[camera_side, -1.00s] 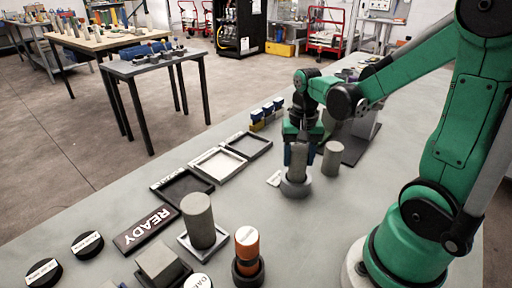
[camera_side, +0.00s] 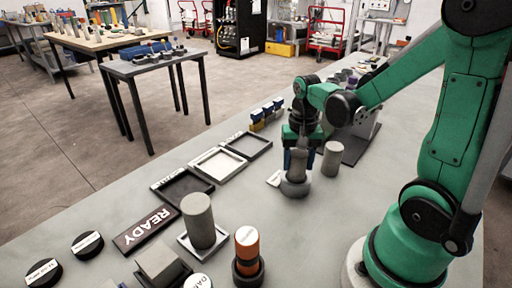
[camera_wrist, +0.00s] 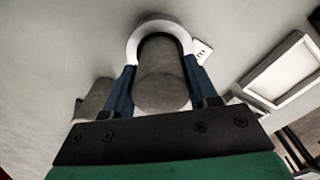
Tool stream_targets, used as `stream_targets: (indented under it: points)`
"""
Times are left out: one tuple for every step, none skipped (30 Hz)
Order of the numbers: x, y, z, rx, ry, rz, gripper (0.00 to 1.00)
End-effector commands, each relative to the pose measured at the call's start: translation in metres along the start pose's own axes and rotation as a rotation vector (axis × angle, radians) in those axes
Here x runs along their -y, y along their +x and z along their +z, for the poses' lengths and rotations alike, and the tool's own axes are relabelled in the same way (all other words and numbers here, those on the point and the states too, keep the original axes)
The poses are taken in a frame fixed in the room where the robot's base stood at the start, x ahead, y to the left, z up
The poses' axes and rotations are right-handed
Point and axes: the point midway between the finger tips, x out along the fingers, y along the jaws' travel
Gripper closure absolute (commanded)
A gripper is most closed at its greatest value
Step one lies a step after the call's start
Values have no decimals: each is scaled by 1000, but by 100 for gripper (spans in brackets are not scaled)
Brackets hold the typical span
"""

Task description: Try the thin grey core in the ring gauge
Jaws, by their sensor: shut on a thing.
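My gripper (camera_side: 297,160) is shut on a grey cylindrical core (camera_side: 297,168), held upright between its blue fingers. In the wrist view the core (camera_wrist: 160,78) stands between the fingers. The grey ring gauge (camera_side: 295,189) lies on the bench directly under it. The core's lower end is at the ring's opening; how deep it sits is hard to tell. In the wrist view the pale ring (camera_wrist: 150,28) arches around the core's far end. A second grey core (camera_side: 332,158) stands on the bench just right of the gripper.
A small white label (camera_side: 274,179) lies left of the ring. Blue-and-yellow blocks (camera_side: 265,114) are behind. The bench in front of the ring is clear.

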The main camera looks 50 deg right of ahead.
Motion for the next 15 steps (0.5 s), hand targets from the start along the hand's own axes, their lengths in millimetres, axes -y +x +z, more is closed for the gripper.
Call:
stream_targets:
  points:
    - [0,1,0,0,0,0,100]
    - [0,1,0,0,0,0,100]
    - [0,2,0,0,0,0,100]
    - [0,2,0,0,0,0,100]
    - [0,2,0,0,0,0,100]
    - [0,3,0,0,0,0,100]
    - [0,3,0,0,0,0,100]
    - [0,3,0,0,0,0,100]
    - [0,4,0,0,0,0,100]
    - [0,4,0,0,0,0,100]
    - [0,5,0,0,0,0,100]
    - [0,5,0,0,0,0,100]
    - [0,6,0,0,0,0,100]
    - [0,6,0,0,0,0,100]
    - [0,6,0,0,0,0,100]
